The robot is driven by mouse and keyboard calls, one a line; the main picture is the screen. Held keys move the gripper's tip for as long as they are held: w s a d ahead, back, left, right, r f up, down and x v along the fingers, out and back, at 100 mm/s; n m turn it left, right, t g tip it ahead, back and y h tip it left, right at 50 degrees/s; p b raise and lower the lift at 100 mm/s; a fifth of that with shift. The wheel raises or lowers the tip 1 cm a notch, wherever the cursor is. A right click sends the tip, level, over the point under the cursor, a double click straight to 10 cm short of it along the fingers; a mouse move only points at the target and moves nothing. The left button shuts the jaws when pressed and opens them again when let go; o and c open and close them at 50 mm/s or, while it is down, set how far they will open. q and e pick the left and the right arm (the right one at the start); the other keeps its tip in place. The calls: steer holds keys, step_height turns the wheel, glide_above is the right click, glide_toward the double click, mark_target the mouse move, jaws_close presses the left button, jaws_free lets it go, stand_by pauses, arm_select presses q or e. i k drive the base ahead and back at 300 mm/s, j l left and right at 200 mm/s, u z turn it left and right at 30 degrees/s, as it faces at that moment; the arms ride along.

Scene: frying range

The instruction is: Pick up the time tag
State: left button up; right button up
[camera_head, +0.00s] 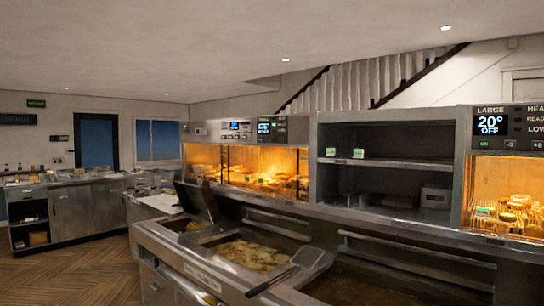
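Two small tags with white and green faces stand on the upper shelf of the middle steel unit, a left tag (330,152) and a right tag (358,153). Another similar tag (482,212) is at the front of the lit warming cabinet on the right. I cannot read what is on them, and I cannot tell which one is the time tag. Neither of my grippers is in view.
Fryers with a vat of fried food (250,254) run along the front below the shelves. A long-handled scoop (302,262) lies across them. The warming cabinet (480,180) glows at right. The wooden floor (75,275) at left is clear.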

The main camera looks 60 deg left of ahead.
mark_target(358, 153)
steer(key=i+u, duration=0.15)
steer(key=u, duration=0.25)
steer(key=i+u, duration=0.2)
steer(key=u, duration=0.25)
steer(key=i+u, duration=0.15)
steer(key=u, duration=0.25)
steer(key=i+l+u, duration=0.1)
steer(key=u, duration=0.3)
steer(key=i+l, duration=0.05)
